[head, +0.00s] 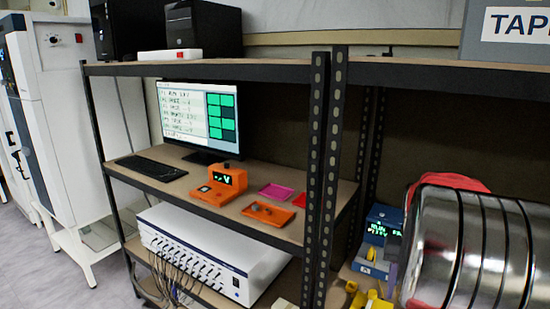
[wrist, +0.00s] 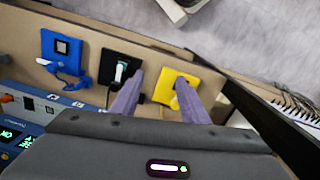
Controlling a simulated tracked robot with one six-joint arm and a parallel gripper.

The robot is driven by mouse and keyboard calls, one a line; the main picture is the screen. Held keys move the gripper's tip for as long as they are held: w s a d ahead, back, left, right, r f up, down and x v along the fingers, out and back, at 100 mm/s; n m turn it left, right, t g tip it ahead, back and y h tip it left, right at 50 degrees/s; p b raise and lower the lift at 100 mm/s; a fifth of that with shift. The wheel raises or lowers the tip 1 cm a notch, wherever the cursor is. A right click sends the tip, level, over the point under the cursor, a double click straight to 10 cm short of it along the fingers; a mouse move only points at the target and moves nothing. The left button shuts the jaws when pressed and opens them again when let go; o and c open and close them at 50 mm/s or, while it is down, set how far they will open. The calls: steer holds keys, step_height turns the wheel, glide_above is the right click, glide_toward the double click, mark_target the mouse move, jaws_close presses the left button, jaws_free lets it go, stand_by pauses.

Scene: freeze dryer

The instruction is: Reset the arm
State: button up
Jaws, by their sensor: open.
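My gripper (wrist: 160,90) shows in the wrist view as two purple fingers, spread apart with nothing between them. The fingers point toward a tan shelf (wrist: 150,110) that carries three square pads. The blue pad (wrist: 62,46) is at left, the black pad (wrist: 120,54) in the middle and the yellow pad (wrist: 172,80) at right. The left fingertip appears near the black pad and the right one over the yellow pad's lower edge. I cannot tell whether they touch.
A dark shelf post (head: 322,180) divides the rack. A blue instrument (head: 380,235) stands right of it. Left are a monitor (head: 197,115), keyboard (head: 150,168), orange device (head: 219,187), pink tray (head: 276,191) and orange tray (head: 268,213). A white cabled box (head: 210,250) sits below.

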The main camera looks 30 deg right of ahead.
steer(key=a+r+n+t, duration=0.2)
steer(key=a+n, duration=0.1)
steer(key=a, duration=1)
steer(key=a+r+n+t, duration=0.2)
steer(key=a+r+n, duration=0.1)
steer(key=a, duration=1)
steer(key=a+r+n+t, duration=0.2)
steer(key=a+r+n, duration=0.1)
steer(key=a, duration=1.1)
steer(key=shift+s+n, duration=0.4)
steer(key=shift+s, duration=0.05)
steer(key=shift+c, duration=0.5)
steer(key=shift+c, duration=0.6)
steer(key=shift+d, duration=0.1)
